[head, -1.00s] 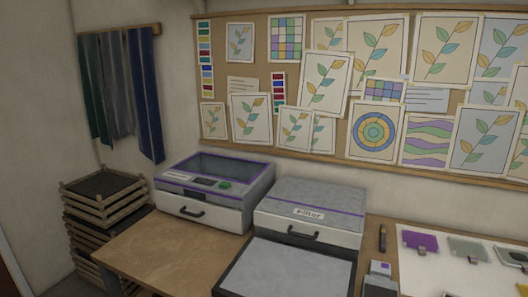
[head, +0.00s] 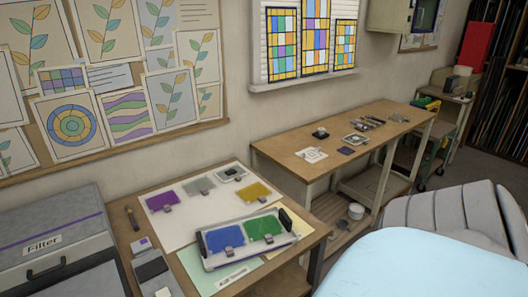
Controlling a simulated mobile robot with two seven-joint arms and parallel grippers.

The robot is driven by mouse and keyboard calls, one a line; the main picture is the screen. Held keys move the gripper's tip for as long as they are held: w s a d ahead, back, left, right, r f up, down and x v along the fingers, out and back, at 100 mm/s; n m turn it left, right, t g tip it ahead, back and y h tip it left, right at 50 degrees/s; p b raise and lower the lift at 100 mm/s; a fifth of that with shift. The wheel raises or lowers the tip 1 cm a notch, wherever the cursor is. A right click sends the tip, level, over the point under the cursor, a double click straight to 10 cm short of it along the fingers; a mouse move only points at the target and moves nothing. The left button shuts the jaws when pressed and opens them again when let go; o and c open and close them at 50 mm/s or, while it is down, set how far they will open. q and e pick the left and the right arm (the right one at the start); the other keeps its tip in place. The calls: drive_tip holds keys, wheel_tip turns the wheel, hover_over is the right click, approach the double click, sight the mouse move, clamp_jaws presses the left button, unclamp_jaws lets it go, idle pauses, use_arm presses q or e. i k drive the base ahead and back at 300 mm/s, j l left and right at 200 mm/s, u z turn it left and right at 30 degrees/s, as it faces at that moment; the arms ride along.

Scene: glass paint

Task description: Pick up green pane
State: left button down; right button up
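The green pane (head: 263,227) lies at the right side of a light tray (head: 213,264) with dark handles, on the wooden table at lower centre of the head view. A small clip-like piece sits at its lower edge. A blue pane (head: 222,238) lies beside it on the left in the same tray. Neither gripper shows in the head view.
Behind the tray, a white sheet (head: 165,231) carries a purple pane (head: 164,200), a grey pane (head: 199,186) and a yellow pane (head: 257,192). The Filter machine (head: 50,238) stands at left. A second workbench (head: 290,148) and a grey padded chair (head: 455,211) are at right.

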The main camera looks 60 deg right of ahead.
sight(268, 226)
drive_tip(key=z, duration=1.8)
